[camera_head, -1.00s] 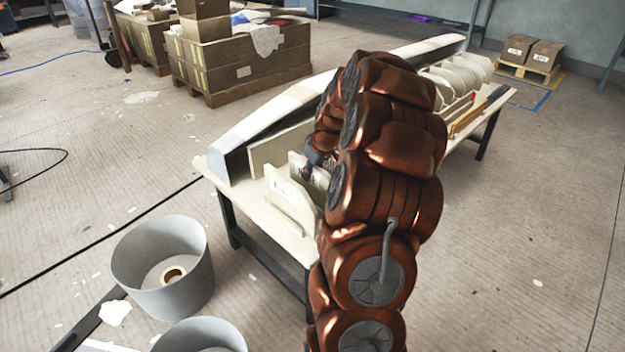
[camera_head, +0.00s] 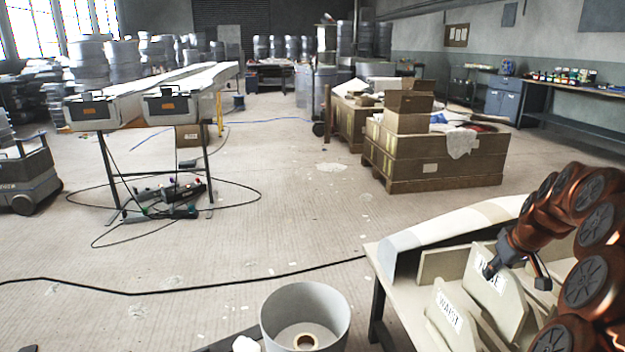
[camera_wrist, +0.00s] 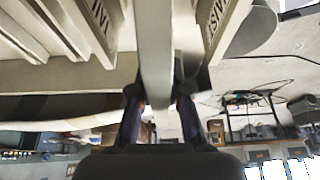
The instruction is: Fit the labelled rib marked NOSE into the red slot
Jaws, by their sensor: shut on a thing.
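The pale rib (camera_head: 508,302), its label partly covered and reading like NOSE, stands upright at the near end of the table (camera_head: 397,292). My gripper (camera_head: 489,271) is shut on its upper edge. In the wrist view the fingers (camera_wrist: 158,100) clamp the rib's pale edge (camera_wrist: 155,55) from both sides. A rib labelled WAIST (camera_head: 449,312) stands in front of it, and its lettering also shows at right in the wrist view (camera_wrist: 218,25). Whether the held rib touches the table is hidden. I see no red slot in the current views.
A rib marked TAI... (camera_wrist: 92,20) is at left in the wrist view, close to the held one. A long pale mould (camera_head: 455,228) lies along the table's far side. A grey bin (camera_head: 306,315) stands on the floor. Crates (camera_head: 440,155) stand behind, with open floor to the left.

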